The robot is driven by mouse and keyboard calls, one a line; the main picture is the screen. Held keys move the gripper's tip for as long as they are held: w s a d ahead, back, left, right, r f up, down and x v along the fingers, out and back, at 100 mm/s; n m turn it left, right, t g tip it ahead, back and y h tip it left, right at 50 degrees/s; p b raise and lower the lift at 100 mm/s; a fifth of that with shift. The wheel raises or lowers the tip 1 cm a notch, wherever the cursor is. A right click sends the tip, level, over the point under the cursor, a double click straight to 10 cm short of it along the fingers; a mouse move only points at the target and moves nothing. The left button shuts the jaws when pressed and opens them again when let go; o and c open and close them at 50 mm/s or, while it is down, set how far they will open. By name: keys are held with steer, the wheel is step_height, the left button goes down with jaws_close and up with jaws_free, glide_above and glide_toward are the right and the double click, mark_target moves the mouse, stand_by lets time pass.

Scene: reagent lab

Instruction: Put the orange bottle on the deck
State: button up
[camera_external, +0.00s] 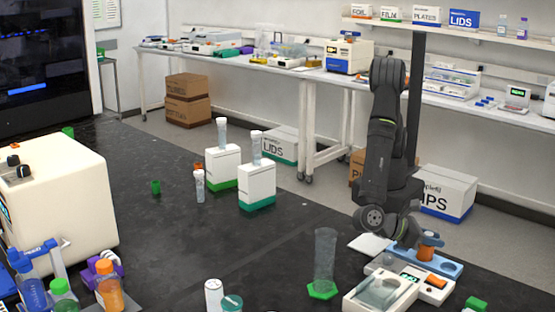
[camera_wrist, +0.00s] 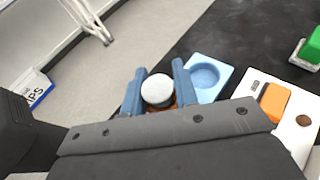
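An orange bottle (camera_external: 426,252) stands upright at the light-blue deck (camera_external: 447,268), on the deck's left side in the external view. In the wrist view its round white cap (camera_wrist: 158,88) faces me, with a little orange showing below it. My gripper (camera_wrist: 160,68) has one blue-grey finger on each side of the bottle. I cannot tell whether the fingers press on it or stand slightly apart. The deck (camera_wrist: 221,73) shows an empty round recess beside the right finger. The bottle's base is hidden. Another bottle with orange liquid (camera_external: 110,294) stands at the lower left.
A white device with an orange button (camera_external: 435,281) stands right by the deck. A clear cylinder on a green base (camera_external: 325,262) stands left of it. White boxes with tubes (camera_external: 257,187) stand farther back. The black bench is clear between them.

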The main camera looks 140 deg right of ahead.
steer(key=o, duration=0.5)
steer(key=v, duration=1.7)
steer(key=shift+w+d, duration=0.2)
steer(key=shift+d, duration=0.05)
steer(key=shift+a, duration=0.1)
steer(key=x, duration=1.7)
steer(key=shift+s+a, duration=0.2)
steer(key=shift+r, duration=0.1)
steer(key=shift+d, duration=0.1)
